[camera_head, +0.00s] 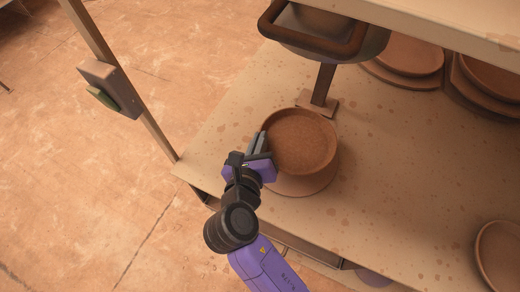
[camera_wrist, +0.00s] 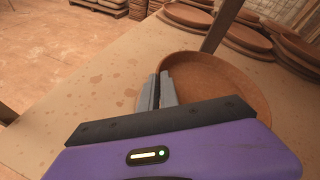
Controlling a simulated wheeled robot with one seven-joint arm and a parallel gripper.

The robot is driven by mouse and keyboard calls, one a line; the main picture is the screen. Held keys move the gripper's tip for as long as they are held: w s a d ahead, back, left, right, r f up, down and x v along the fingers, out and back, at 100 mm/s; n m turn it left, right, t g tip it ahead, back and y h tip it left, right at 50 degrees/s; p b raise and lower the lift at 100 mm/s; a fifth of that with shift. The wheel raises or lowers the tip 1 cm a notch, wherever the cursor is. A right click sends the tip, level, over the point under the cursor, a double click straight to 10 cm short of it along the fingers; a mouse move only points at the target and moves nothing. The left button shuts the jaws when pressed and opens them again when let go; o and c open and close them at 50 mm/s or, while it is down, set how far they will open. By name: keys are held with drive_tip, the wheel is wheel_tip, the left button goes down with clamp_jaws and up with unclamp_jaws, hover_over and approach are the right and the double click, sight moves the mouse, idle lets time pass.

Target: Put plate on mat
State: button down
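A round brown plate (camera_head: 301,140) with a raised rim is at the middle of the table in the head view. Its inside also shows in the wrist view (camera_wrist: 225,85). A wider, paler round mat (camera_head: 300,187) shows beneath the plate's near side; the plate hides most of it. I cannot tell whether plate and mat touch. My gripper (camera_head: 263,147) is at the plate's left rim. In the wrist view its two fingers (camera_wrist: 161,90) are close together, with the rim running between them, so it looks shut on the plate.
Stacked round plates (camera_head: 405,62) lie at the back right. Another round piece (camera_head: 503,255) lies at the right edge. The table (camera_head: 400,180) between is clear.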

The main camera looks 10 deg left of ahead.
drive_tip(key=shift+f, duration=2.55)
drive_tip(key=c, duration=1.6)
unclamp_jaws()
drive_tip(key=shift+f, duration=0.15)
drive_tip(key=shift+s, duration=0.1)
drive_tip(key=v, duration=1.2)
